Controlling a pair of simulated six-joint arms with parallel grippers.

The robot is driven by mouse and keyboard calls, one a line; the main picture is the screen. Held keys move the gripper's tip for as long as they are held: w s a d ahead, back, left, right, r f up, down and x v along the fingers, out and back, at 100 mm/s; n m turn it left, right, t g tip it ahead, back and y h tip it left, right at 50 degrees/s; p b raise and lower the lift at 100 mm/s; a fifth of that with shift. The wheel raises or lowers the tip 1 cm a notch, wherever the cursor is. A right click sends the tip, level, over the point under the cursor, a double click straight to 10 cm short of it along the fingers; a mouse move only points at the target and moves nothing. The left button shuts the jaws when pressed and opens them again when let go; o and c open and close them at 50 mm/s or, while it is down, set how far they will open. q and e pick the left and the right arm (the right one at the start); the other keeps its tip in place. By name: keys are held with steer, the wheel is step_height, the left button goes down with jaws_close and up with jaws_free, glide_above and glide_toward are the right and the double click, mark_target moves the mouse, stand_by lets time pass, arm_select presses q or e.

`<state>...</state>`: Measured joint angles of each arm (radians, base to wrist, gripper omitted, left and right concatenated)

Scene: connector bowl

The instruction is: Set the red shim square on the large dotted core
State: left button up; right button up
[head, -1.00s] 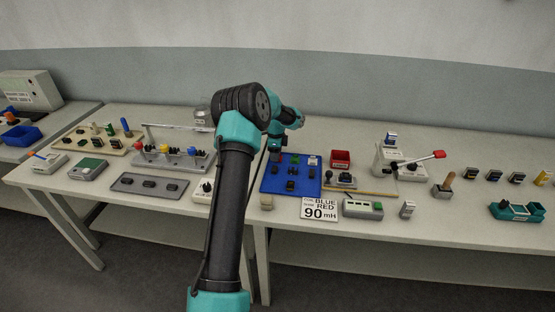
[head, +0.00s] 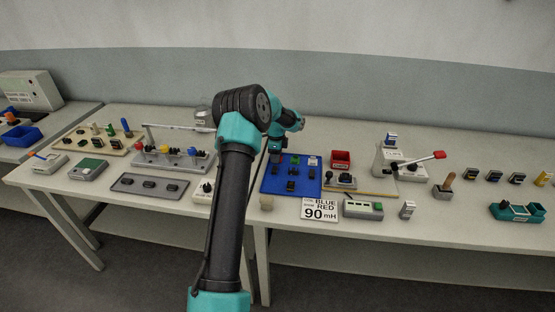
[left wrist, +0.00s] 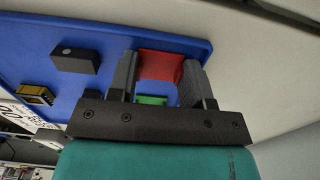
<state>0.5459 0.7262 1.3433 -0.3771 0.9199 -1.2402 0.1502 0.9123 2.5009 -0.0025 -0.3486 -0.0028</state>
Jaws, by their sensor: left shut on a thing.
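My left gripper (left wrist: 160,68) is shut on the red shim (left wrist: 161,64), which shows between the two fingers in the left wrist view. In the head view my left gripper (head: 274,155) is over the far left corner of the blue mat (head: 268,187), and the shim is hidden there. A dark block with a grey dot on its face (left wrist: 75,59) rests on the mat to the left of the fingers in the left wrist view; it looks like a dotted core. A green piece (left wrist: 153,99) shows just below the shim in that view. My right gripper is out of view.
A dark block with a yellowish face (left wrist: 37,94) is also on the mat. A lever device (head: 400,160) stands farther right.

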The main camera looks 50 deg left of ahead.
arm_select(q)
steer(key=shift+r, duration=1.8)
steer(key=s+d, duration=0.3)
steer(key=d, duration=0.1)
steer(key=s+d+r, duration=0.1)
steer(key=s+d, duration=0.6)
steer(key=d, duration=0.1)
steer(key=shift+s+r, duration=0.2)
steer(key=shift+s, duration=0.05)
